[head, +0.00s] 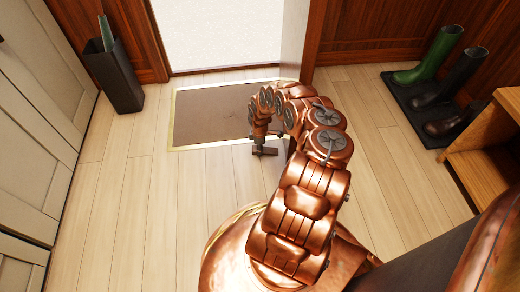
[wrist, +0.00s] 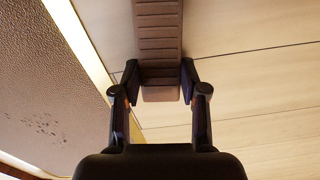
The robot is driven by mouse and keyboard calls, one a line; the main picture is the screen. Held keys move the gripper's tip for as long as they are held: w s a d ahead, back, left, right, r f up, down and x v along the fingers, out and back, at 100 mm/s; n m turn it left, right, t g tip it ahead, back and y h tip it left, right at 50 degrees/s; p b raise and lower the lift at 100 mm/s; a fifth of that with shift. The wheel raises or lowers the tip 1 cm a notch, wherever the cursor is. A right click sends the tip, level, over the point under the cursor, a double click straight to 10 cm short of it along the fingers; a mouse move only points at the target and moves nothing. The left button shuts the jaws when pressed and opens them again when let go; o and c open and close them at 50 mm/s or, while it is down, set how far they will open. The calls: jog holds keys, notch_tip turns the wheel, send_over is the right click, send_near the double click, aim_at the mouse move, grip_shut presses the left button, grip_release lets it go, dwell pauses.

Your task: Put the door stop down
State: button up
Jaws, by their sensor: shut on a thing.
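The door stop (wrist: 159,35) is a long brown piece with a ridged top in the wrist view. Its near end lies between the fingertips of my gripper (wrist: 160,82), which is shut on it. The rest of it stretches beyond the fingers towards the top of the picture. In the head view my gripper (head: 263,149) points down near the floor by the mat's near edge, and the door stop is too small and dark there to make out clearly. I cannot tell whether the door stop touches the floor.
A brown mat with a brass edge (head: 190,148) lies before the open doorway (head: 230,35). A white door (head: 294,40) stands at its right side. A dark umbrella stand (head: 118,80) is at left. Boots stand on a black tray (head: 400,92) at right, near a wooden bench (head: 485,150). Floorboards at left are clear.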

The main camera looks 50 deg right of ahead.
jog(key=shift+f, duration=0.1)
jog(key=o, duration=1.3)
notch_tip(320, 180, up, 12)
jog(key=p, duration=0.5)
